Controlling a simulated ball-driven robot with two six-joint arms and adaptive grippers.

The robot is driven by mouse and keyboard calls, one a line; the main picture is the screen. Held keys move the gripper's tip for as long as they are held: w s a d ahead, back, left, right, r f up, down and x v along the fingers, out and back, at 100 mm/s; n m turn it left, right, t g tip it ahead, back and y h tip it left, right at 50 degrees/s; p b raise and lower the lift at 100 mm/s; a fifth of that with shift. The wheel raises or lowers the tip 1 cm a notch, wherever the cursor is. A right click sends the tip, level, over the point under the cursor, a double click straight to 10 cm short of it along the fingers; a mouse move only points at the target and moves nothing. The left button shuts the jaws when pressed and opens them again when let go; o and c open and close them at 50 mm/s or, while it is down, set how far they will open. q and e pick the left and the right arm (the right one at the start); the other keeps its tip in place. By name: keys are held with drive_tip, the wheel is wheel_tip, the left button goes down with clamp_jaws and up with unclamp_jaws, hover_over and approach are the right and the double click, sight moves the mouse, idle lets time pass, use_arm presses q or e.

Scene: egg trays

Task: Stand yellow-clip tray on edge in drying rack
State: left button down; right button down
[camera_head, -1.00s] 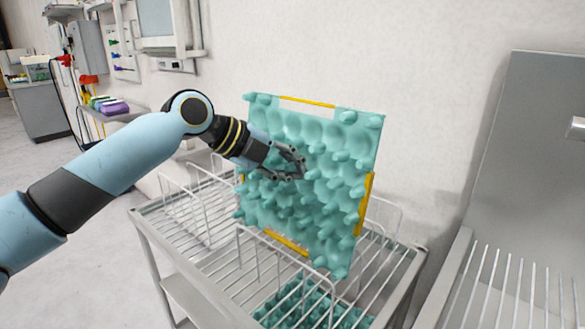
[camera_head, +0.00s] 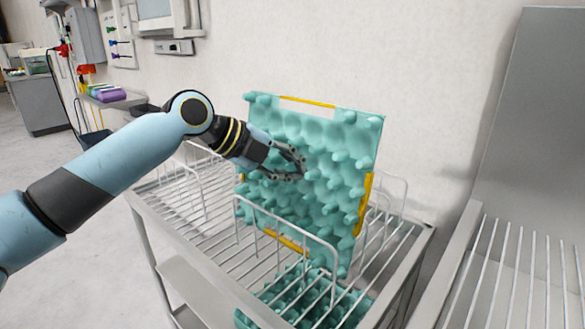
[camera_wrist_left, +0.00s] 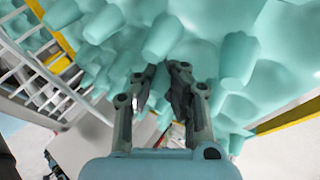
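The teal egg tray with yellow clips (camera_head: 330,140) is upright, its knobbly face toward me, over the wire drying rack (camera_head: 180,235). Its lower part is behind a front wire hoop (camera_head: 290,222), between that hoop and the hoops farther back. I cannot tell whether its bottom edge touches the rack's wires. My left gripper (camera_head: 298,164) is at the middle of the tray's face, its fingers closed in among the knobs and apparently gripping one. The left wrist view shows the fingers (camera_wrist_left: 160,75) against the tray's knobs (camera_wrist_left: 235,60); the exact grip is hidden. My right gripper is out of view.
Another teal tray (camera_head: 270,312) lies below the rack's top wires. A grey slatted rack (camera_head: 520,270) with a tall back panel stands at right. The wall (camera_head: 430,90) is close behind. The rack's left part, with its hoops (camera_head: 185,185), is empty.

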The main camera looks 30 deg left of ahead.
use_arm(q)
drive_tip(key=c, duration=1.4)
unclamp_jaws()
drive_tip(key=shift+r, duration=0.1)
drive_tip(key=p+v, duration=0.5)
drive_tip(key=v, duration=0.3)
idle(0.9)
